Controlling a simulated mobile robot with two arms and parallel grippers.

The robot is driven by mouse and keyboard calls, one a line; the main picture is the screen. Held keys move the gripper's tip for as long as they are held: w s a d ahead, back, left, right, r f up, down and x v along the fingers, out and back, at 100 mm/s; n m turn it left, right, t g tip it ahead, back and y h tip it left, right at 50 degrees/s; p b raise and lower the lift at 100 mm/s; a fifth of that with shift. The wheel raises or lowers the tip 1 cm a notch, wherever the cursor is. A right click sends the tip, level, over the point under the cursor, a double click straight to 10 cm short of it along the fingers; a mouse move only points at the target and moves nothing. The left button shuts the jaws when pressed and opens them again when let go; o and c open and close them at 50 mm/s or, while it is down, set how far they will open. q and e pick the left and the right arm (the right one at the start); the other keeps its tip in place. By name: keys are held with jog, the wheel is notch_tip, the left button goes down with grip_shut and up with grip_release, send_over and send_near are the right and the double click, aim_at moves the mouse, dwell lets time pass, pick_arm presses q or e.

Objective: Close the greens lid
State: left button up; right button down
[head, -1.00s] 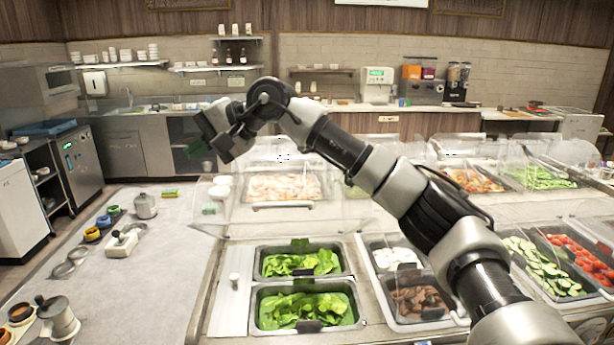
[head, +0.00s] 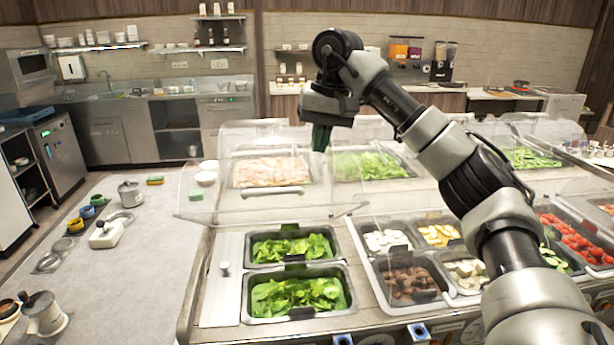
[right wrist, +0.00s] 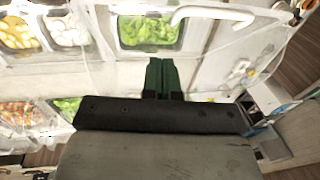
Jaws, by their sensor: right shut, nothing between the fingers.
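The greens sit in two dark-rimmed wells at the front left of the counter, a back well (head: 291,247) and a front well (head: 297,294), both uncovered. The clear greens lid (head: 222,205) stands raised behind them, with a pale bar handle (head: 272,192) across it. My right gripper (head: 321,137) is above and behind the lid, its green fingers pointing down, shut and empty. In the right wrist view the shut fingers (right wrist: 163,76) are near a white curved handle (right wrist: 213,14), with greens (right wrist: 148,32) beyond. Whether they touch the lid is unclear. My left gripper is out of view.
More wells with other toppings (head: 412,280) lie right of the greens, under my right arm. Further clear covers (head: 540,135) stand along the back right. A grey side table (head: 135,270) at left holds small pots and has bare room.

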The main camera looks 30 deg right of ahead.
jog(key=p, duration=0.2)
send_over(307, 202)
jog(key=f, duration=0.4)
jog(key=shift+w+d+f, duration=0.1)
jog(key=shift+d+f, duration=0.15)
jog(key=shift+d, duration=0.1)
jog(key=shift+s+a+f, duration=0.25)
jog(key=shift+a+f, duration=0.05)
jog(key=shift+a, duration=0.05)
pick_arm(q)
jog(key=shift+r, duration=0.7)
pick_arm(e)
jog(key=shift+f, duration=0.1)
jog(key=shift+w, duration=0.1)
jog(key=shift+f, duration=0.15)
